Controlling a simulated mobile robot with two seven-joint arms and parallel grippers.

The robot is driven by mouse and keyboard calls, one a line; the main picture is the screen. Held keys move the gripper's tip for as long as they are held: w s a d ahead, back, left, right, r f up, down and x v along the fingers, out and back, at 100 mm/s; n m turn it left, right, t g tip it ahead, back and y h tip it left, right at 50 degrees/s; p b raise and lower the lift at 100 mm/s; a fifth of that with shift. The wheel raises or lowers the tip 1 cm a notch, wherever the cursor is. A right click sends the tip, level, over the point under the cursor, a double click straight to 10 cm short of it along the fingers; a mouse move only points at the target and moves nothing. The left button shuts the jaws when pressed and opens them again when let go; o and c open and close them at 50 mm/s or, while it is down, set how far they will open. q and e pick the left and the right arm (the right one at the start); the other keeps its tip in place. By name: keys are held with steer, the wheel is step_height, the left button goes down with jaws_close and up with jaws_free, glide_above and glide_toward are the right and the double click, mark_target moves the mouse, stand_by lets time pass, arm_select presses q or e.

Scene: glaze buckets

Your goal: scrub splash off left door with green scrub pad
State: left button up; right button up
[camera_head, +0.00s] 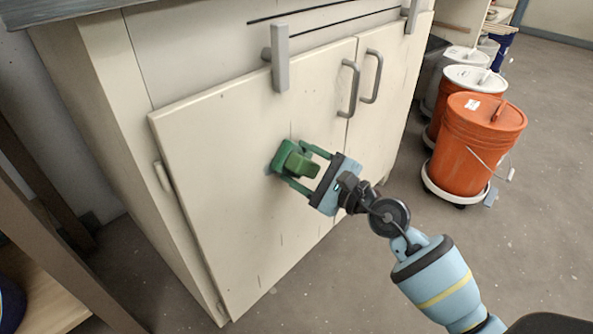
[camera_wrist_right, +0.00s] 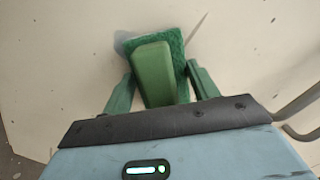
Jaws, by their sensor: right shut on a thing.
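The green scrub pad (camera_head: 284,157) with its raised green handle is against the cream left door (camera_head: 220,150), at about mid-height. My right gripper (camera_head: 305,165) is shut on the pad's handle, with the arm reaching in from the lower right. In the right wrist view, the handle (camera_wrist_right: 155,75) sits between the two green fingers, and the textured pad (camera_wrist_right: 170,42) lies at the door face behind it. A faint bluish-grey smudge (camera_wrist_right: 125,42) shows on the door at the pad's edge, mostly hidden by the pad. My left gripper is not in view.
Orange buckets (camera_head: 465,150) on wheeled bases stand at the right. A wooden shelf (camera_head: 50,260) is at the lower left. Grey floor (camera_head: 400,165) is open before the cabinet.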

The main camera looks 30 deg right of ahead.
mark_target(283, 171)
steer(key=shift+a+p, duration=0.1)
steer(key=shift+p, duration=0.25)
steer(key=shift+s+a+r+p, duration=0.15)
steer(key=shift+s+a+p, duration=0.15)
steer(key=shift+a+p, duration=0.45)
steer(key=shift+s+a+p, duration=0.25)
steer(key=shift+a+p, duration=0.2)
steer(key=shift+a, duration=0.45)
steer(key=shift+s+a+p, duration=0.35)
steer(key=shift+a+p, duration=0.2)
steer(key=shift+a, duration=0.35)
steer(key=shift+s+a+p, duration=0.35)
steer(key=shift+a+p, duration=0.2)
steer(key=shift+a, duration=0.3)
